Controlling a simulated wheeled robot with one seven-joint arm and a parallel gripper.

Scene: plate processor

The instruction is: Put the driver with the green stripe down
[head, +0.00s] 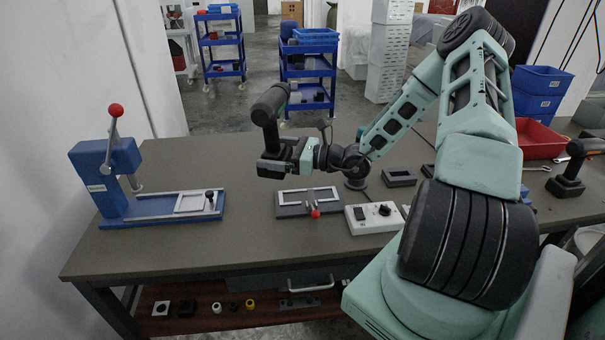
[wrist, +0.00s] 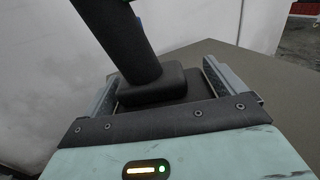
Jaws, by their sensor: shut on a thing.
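The black driver (head: 269,104) is in my gripper (head: 275,168), held upright above the back middle of the workbench (head: 240,245). A small trace of green shows near its top; the stripe itself is not clear. In the wrist view the driver's dark handle (wrist: 122,40) and block-like base (wrist: 160,84) stand between the two fingers, and the fingers are shut on the base. The driver is clear of the bench surface.
A blue lever press (head: 108,170) stands at the left. A grey fixture (head: 292,209) and a white control box (head: 373,218) lie below my gripper. Another black driver (head: 569,180) stands at the right, near a red bin (head: 538,140). Bench between press and fixture is clear.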

